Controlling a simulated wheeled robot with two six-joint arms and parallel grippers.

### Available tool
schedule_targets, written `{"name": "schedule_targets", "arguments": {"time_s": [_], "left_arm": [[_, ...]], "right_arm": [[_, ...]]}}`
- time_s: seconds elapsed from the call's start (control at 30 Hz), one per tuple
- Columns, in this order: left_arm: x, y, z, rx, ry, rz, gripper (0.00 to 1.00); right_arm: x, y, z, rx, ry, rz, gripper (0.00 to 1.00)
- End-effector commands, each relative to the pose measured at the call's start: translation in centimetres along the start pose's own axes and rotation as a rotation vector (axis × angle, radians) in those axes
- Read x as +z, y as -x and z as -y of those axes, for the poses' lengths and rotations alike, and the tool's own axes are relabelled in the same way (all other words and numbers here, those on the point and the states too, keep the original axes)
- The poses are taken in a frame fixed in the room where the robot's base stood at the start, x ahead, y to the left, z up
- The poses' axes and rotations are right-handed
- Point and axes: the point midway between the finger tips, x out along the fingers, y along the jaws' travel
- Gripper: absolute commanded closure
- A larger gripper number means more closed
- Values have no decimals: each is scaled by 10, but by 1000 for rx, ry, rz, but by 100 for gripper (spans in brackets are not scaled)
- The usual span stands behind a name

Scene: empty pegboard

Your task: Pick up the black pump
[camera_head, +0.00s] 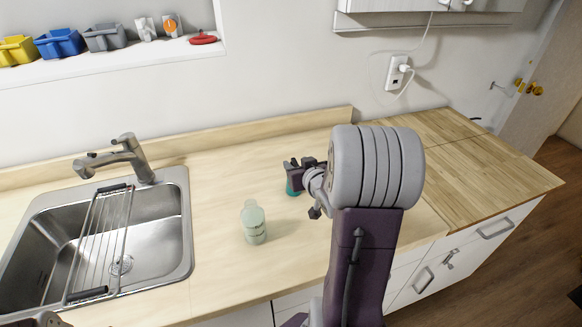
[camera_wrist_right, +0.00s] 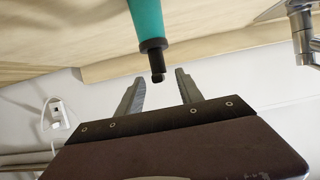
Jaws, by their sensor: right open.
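The black pump (camera_wrist_right: 154,58) sits on the neck of a teal bottle (camera_wrist_right: 146,20) in the right wrist view, which shows the scene upside down. My right gripper (camera_wrist_right: 157,80) is open, and its two fingers appear on either side of the pump's tip without visible contact. In the head view the teal bottle (camera_head: 294,187) stands on the counter right of the clear bottle. My right gripper (camera_head: 298,164) is at its top and hides the pump there. My left gripper is not clearly visible; only a small piece shows at the lower left edge.
A clear bottle (camera_head: 253,222) stands on the wooden counter (camera_head: 222,195) left of the teal one. A steel sink (camera_head: 158,245) with a rack and faucet (camera_head: 128,158) is at the left. Bins line a wall shelf (camera_head: 110,65). The counter at right (camera_head: 490,165) is clear.

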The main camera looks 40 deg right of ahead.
Motion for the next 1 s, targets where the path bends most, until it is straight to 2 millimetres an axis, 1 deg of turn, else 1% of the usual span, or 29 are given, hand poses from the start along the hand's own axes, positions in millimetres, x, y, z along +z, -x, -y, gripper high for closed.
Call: {"name": "schedule_targets", "arguments": {"time_s": [0.03,0.17,0.23,0.4,0.47,0.53,0.7,0.73,0.77,0.8,0.87,0.9,1.0], "left_arm": [[0,-2,0,0,0,1,100],[0,-2,0,0,0,1,100],[0,-1,0,0,0,1,100],[0,1,0,0,0,1,100],[0,1,0,0,0,1,100],[0,1,0,0,0,1,100],[0,1,0,0,0,1,100],[0,1,0,0,0,1,100],[0,1,0,0,0,1,100],[0,1,0,0,0,1,100],[0,1,0,0,0,1,100],[0,1,0,0,0,1,100],[0,1,0,0,0,1,100]], "right_arm": [[2,-4,0,-1,0,1,57],[2,-8,0,0,1,1,57],[0,-17,1,-1,1,2,57],[-2,-48,2,-2,1,3,57],[-2,-55,2,0,0,2,57],[-2,-58,2,0,0,1,57],[-2,-58,2,1,0,1,57],[-2,-58,2,1,0,1,62],[-2,-58,2,1,0,1,71],[-2,-58,2,1,0,1,82],[-2,-58,2,1,0,1,98],[-2,-58,2,1,0,1,100],[-2,-58,2,1,0,1,100]]}}
